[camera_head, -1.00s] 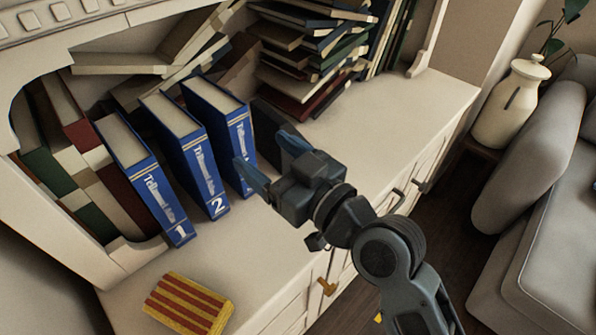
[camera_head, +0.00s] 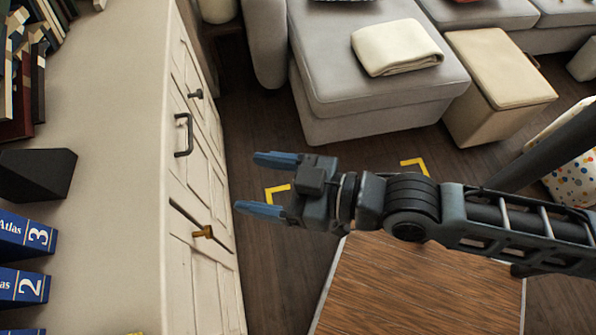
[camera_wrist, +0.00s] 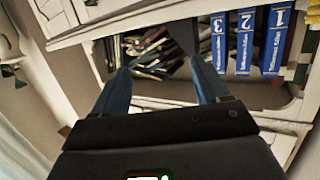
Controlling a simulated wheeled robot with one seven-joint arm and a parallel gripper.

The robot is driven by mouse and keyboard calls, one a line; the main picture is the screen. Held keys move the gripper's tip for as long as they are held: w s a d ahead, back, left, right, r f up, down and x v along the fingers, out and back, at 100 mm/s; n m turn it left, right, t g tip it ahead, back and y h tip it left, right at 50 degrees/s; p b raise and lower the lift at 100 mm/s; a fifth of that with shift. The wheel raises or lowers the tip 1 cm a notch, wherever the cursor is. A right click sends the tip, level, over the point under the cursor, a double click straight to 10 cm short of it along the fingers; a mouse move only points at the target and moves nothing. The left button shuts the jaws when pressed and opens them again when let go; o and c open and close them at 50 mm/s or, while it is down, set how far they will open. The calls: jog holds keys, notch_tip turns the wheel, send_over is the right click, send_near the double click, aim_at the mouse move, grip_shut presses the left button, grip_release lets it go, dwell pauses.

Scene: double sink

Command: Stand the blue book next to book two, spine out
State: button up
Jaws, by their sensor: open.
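Book two (camera_head: 22,288), blue with a white "2" on its spine, stands at the left edge of the head view, partly cut off. Blue book three (camera_head: 25,236) stands beside it. In the wrist view, which is upside down, book three (camera_wrist: 218,45), book two (camera_wrist: 245,42) and book one (camera_wrist: 277,42) stand in a row with their numbered spines facing out. My gripper (camera_head: 249,182) is open and empty, in front of the cabinet and apart from the books. Its two blue fingers also show in the wrist view (camera_wrist: 160,66).
A black wedge-shaped bookend (camera_head: 38,174) stands beside book three. The pale cabinet top (camera_head: 105,120) is clear past it. Piled books (camera_head: 22,90) lie at the upper left. A grey sofa (camera_head: 365,85), a beige ottoman (camera_head: 495,85) and a wooden table top (camera_head: 420,285) surround the floor.

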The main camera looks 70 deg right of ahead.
jog(key=s+d+r+m+h, duration=0.1)
jog(key=s+r, duration=0.3)
jog(key=s, duration=0.9)
jog(key=shift+d+r+g+h, duration=0.2)
jog(key=shift+d+g+h, duration=0.1)
jog(key=shift+d+h, duration=0.25)
